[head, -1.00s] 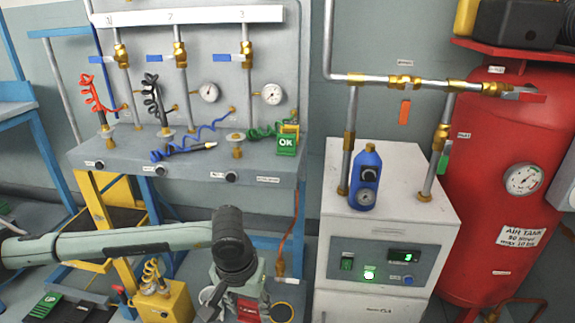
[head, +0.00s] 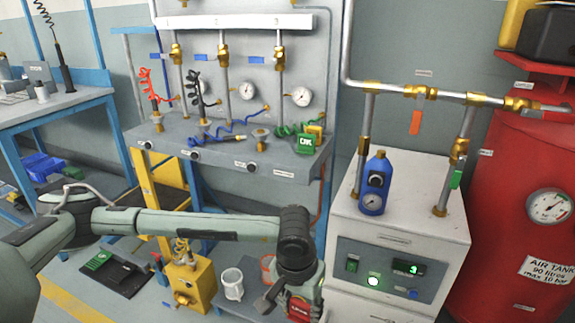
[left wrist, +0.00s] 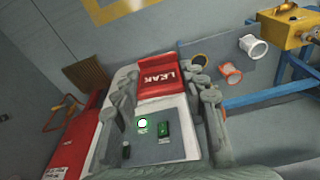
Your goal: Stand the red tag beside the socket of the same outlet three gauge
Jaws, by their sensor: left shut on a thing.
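My left gripper (head: 300,308) is low in front of the bench, near the white cabinet. It is shut on the red tag (head: 298,311), which is partly hidden by the fingers and cut by the lower edge. In the left wrist view the red tag (left wrist: 158,82) reads LEAK and sits between the fingertips (left wrist: 165,95). The outlet three gauge (head: 302,96) is a white dial at the right of the panel. A brass socket (head: 260,134) stands on the bench shelf below it. A green OK tag (head: 306,144) stands right of that socket. My right gripper is not in view.
Coiled hoses, red (head: 150,88), black (head: 195,90) and green (head: 288,129), are on the bench (head: 215,160). The white cabinet (head: 400,215) with a blue bottle (head: 376,185) and the red air tank (head: 530,170) stand to the right. A yellow box (head: 188,283) is on the floor side.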

